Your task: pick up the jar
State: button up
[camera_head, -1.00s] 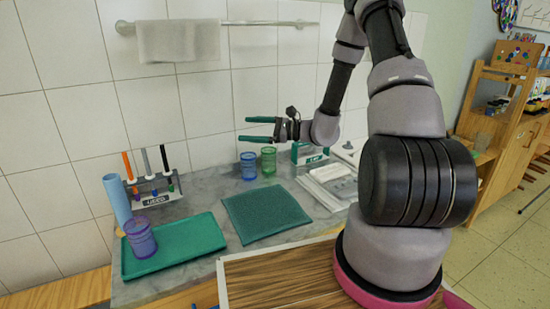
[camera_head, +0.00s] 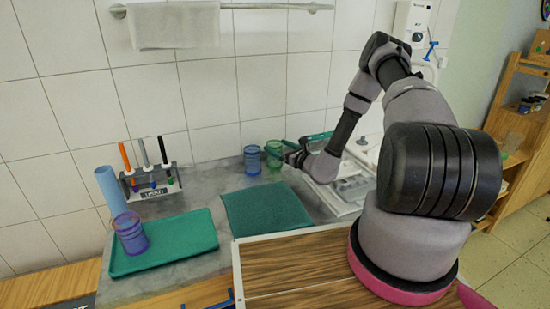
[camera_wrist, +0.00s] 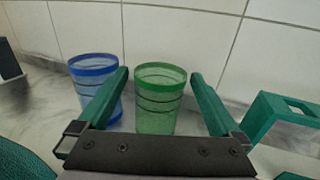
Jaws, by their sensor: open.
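A see-through green jar (camera_head: 273,156) with dark bands stands upright on the grey counter near the tiled wall. In the wrist view the green jar (camera_wrist: 158,103) shows between the two green fingers of my gripper (camera_wrist: 160,74), with a gap on each side. The gripper is open and holds nothing. In the head view my gripper (camera_head: 288,147) is close to the jar's right side and hides part of it. A similar blue jar (camera_head: 252,160) stands just left of it; in the wrist view the blue jar (camera_wrist: 92,72) is just outside the left finger.
A purple jar (camera_head: 130,234) stands on a green tray (camera_head: 182,241) at the left. A marker rack (camera_head: 152,184) and a light-blue cylinder (camera_head: 110,190) stand behind it. A teal mat (camera_head: 265,210) lies in front of the jars. A green box-like frame (camera_wrist: 284,112) is right of my gripper.

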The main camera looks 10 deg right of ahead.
aim_at(270, 142)
jog(key=shift+x, duration=2.75)
jog(key=shift+r, duration=0.15)
grip_shut()
jog(key=shift+r, duration=0.1)
